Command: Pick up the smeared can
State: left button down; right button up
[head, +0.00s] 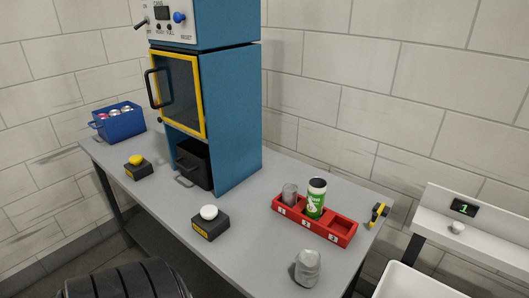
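A green and white can (316,200) with a dark top is upright in the middle compartment. The right compartment is empty. I cannot tell for certain which can is smeared, as the printing is too small to read. Neither of my grippers shows in the head view.
A blue cabinet (232,120) with a yellow-framed door (181,92) stands on the table (254,254). A white-button box (210,223), a yellow-button box (138,168) and a blue bin (118,123) of cans are to the left. A white shelf (490,237) is at right.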

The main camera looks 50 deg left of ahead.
aim_at(316, 187)
jog(key=u, duration=1.25)
